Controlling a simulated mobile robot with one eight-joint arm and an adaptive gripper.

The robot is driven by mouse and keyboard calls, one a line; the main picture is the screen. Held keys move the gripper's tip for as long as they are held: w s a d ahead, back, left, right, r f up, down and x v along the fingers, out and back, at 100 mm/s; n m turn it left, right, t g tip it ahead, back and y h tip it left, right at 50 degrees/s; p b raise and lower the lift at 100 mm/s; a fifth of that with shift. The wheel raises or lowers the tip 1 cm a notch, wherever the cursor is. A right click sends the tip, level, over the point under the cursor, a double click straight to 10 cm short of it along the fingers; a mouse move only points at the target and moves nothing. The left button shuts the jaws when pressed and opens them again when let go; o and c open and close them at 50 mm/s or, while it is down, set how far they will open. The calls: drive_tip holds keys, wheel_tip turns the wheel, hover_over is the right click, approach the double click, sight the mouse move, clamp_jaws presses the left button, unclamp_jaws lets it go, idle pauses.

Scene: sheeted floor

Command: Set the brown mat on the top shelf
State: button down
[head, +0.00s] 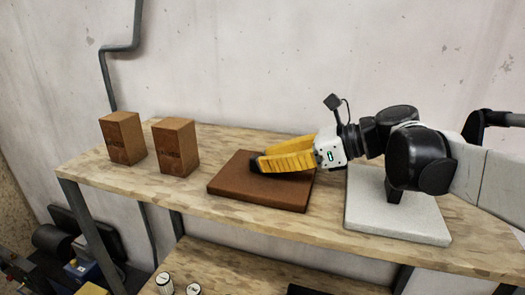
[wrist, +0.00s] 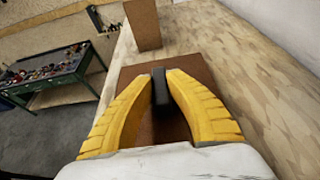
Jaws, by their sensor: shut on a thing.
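The brown mat (head: 230,184) is a thick square slab lying flat on, or just above, the wooden top shelf (head: 325,228), near its front edge. My gripper (head: 258,164) reaches in from the right, low over the mat, with its yellow fingers closed. In the wrist view, the fingers of my gripper (wrist: 160,84) meet around a dark block above the mat (wrist: 185,73). The block appears to be part of the mat's grip, but the fingers hide how it joins. The mat's middle is partly covered by the fingers.
Two brown boxes (head: 122,138) (head: 176,147) stand left of the mat. A light grey slab (head: 400,222) lies to the right, under my arm. A lower shelf (head: 225,272) holds small white-topped items. A green table (wrist: 55,75) stands away on the floor.

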drive_tip(key=c, duration=1.4)
unclamp_jaws()
drive_tip(key=b+v, duration=0.1)
drive_tip(key=v, duration=1.1)
